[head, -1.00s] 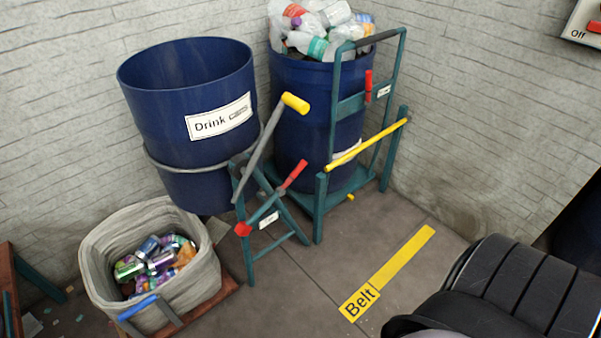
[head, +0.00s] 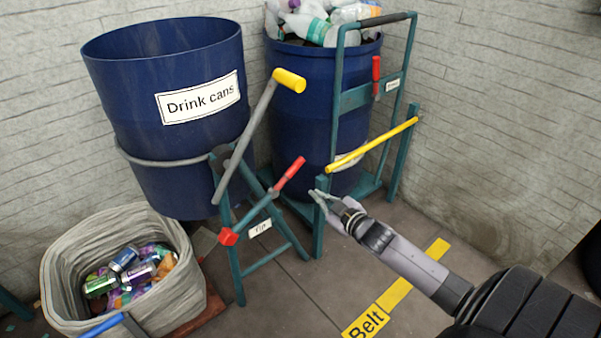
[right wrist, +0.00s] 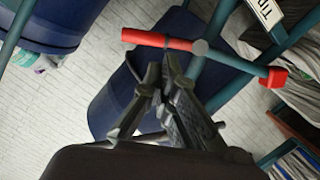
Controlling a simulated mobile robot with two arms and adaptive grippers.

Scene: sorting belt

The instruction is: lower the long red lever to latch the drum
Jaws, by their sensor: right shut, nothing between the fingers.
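The long red lever (head: 289,174) slants across the front of the teal stand, its red grip up to the right and a red block at its lower left end. The blue drum (head: 150,75) labelled "Drink cans" sits in the stand's ring, its mouth up and its inside looking empty. My right gripper (head: 318,195) is shut and empty, just right of and below the grip in the head view. In the right wrist view the red lever grip (right wrist: 150,40) lies just beyond the fingertips (right wrist: 160,72); I cannot tell whether they touch. My left gripper is out of view.
A yellow-ended grey lever (head: 288,80) rises beside the drum. Right of it stands a teal trolley (head: 364,98) with a yellow bar (head: 372,146) and a second blue drum (head: 310,110) full of bottles. A grey bin (head: 185,285) with cans stands below. Floor around the "Belt" strip (head: 400,288) is clear.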

